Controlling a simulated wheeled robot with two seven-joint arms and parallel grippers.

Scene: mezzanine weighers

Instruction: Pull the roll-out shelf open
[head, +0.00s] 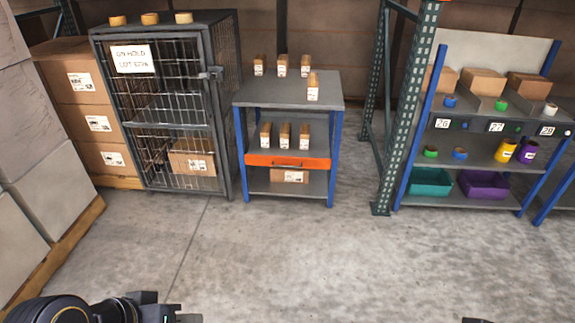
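The roll-out shelf (258,160) has an orange front with a dark handle (288,164). It sits at the middle level of a blue-legged stand (338,150), and its front looks about level with the stand's front legs. Several small brown items with white labels (284,135) stand on it. My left gripper (185,318) shows only in part at the bottom edge, far in front of the stand and touching nothing visible. My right gripper (478,320) is a dark sliver at the bottom edge. The fingers of both are mostly cut off by the frame.
A wire cage (165,110) with a paper sign stands close left of the stand. A green rack upright (395,130) and a shelf bench with bins (430,182) are to the right. Stacked boxes on pallets line the left. The concrete floor (300,260) in front is clear.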

